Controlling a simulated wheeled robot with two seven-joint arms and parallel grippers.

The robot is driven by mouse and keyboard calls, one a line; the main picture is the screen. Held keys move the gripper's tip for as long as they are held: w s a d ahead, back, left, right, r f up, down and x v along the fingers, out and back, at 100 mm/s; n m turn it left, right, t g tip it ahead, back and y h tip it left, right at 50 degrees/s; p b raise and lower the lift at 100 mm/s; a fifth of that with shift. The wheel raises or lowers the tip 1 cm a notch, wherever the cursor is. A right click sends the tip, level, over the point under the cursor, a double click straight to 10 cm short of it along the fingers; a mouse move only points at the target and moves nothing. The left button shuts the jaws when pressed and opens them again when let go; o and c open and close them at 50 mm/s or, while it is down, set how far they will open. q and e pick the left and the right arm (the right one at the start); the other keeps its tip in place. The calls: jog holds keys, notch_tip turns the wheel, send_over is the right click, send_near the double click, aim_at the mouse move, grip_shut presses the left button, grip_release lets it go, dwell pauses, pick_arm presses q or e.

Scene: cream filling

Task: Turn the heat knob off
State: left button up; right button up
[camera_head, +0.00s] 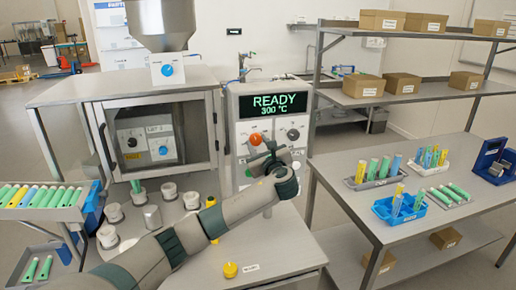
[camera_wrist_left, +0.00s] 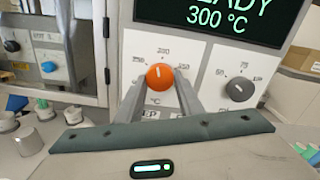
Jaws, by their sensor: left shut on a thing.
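The heat knob is orange (camera_head: 255,139) and sits on the white panel under the display, left of a dark knob (camera_head: 293,134). In the wrist view the orange knob (camera_wrist_left: 159,77) lies between my two fingertips, its white mark pointing about straight up, with a °C label below. My left gripper (camera_wrist_left: 160,88) is shut on the orange knob; in the head view my left gripper (camera_head: 262,150) reaches the panel from below right. The display (camera_head: 280,104) reads READY and 300 °C. My right gripper is not in view.
A metal cabinet (camera_head: 218,130) with a glass front stands left of the panel. A table at right holds a blue tube tray (camera_head: 400,212).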

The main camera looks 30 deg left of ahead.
pick_arm(q)
jog(key=n+b, duration=0.1)
jog(key=n, duration=0.1)
jog(key=n+b, duration=0.2)
jog(key=n, duration=0.1)
jog(key=shift+d+f+n+b, duration=0.1)
jog(key=shift+f+n+b, duration=0.2)
jog(key=shift+b, duration=0.1)
jog(key=n+b, duration=0.3)
jog(key=n, duration=0.1)
jog(key=n+b, duration=0.5)
jog(key=n, duration=0.1)
jog(key=shift+r+n, duration=0.1)
jog(key=shift+n, duration=0.3)
jog(key=shift+r+n+b, duration=0.2)
jog(key=shift+n+b, duration=1.45)
jog(key=shift+n, duration=0.45)
jog(key=o, duration=1.1)
jog(key=shift+c, duration=0.2)
jog(key=shift+r, duration=0.1)
